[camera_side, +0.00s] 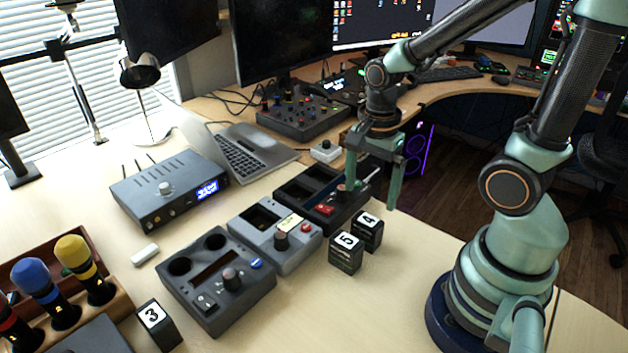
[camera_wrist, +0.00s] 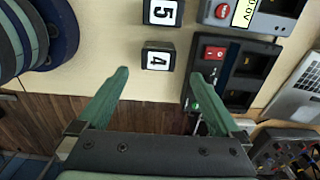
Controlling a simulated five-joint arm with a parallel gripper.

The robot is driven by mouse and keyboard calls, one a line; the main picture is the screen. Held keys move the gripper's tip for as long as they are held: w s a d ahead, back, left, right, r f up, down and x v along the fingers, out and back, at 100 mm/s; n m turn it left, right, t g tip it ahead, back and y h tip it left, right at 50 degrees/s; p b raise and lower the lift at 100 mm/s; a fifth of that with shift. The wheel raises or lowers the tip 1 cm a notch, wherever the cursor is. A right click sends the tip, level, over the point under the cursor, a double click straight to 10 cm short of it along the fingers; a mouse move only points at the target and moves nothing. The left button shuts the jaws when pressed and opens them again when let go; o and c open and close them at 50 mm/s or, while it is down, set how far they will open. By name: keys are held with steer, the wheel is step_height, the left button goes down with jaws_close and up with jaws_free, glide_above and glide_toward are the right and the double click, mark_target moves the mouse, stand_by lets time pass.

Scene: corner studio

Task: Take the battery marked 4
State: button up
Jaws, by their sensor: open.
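The battery marked 4 (camera_side: 368,232) is a black block with a white label on top, standing on the pale desk. It also shows in the wrist view (camera_wrist: 157,57), ahead of my gripper and between the lines of its two fingers. The battery marked 5 (camera_side: 346,253) stands close beside it. The battery marked 3 (camera_side: 158,326) stands farther left on the desk. My gripper (camera_side: 372,190) is open and empty, above and behind the battery marked 4. Its two green fingers are spread wide in the wrist view (camera_wrist: 163,88).
A dark box with a red switch (camera_side: 338,205) lies close to my gripper, on the right in the wrist view. A grey device (camera_side: 275,240) and a darker device (camera_side: 215,285) stand left of the batteries. The desk edge is close right of them; the desk in front is clear.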

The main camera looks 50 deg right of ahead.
mark_target(368, 220)
steer(key=shift+s+d+f, duration=0.1)
steer(key=shift+d+f, duration=0.05)
steer(key=shift+f, duration=5.3)
jaws_close()
steer(key=shift+r, duration=0.2)
